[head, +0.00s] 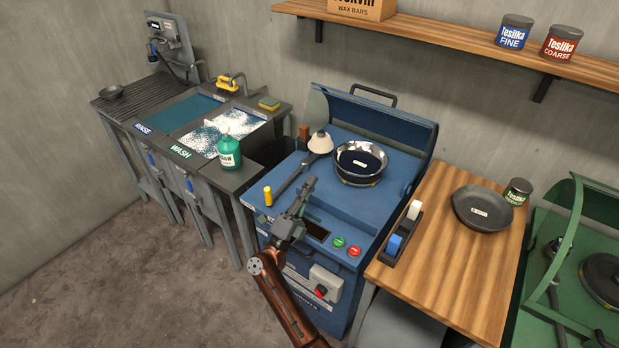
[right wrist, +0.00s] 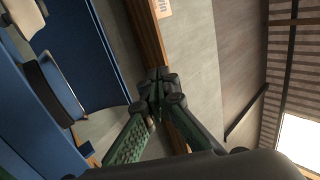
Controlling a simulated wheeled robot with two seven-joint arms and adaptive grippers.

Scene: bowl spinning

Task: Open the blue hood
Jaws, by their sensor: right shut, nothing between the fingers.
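The blue hood (head: 385,116) stands raised and tilted back at the rear of the blue machine (head: 282,186), with a dark handle (head: 373,94) along its top edge. A shiny metal bowl (head: 361,164) sits uncovered on the machine in front of the hood. My right gripper (head: 309,184) is shut and empty above the front of the machine, apart from the hood and handle. In the right wrist view its green fingers meet at the tips (right wrist: 156,82). My left gripper is not in view.
A lever arm with a pale cone (head: 320,142) lies left of the bowl. A wooden table (head: 452,255) at right holds a dark bowl (head: 482,208) and a tape dispenser (head: 402,236). A sink unit (head: 118,115) stands left. A wooden shelf (head: 455,42) runs above.

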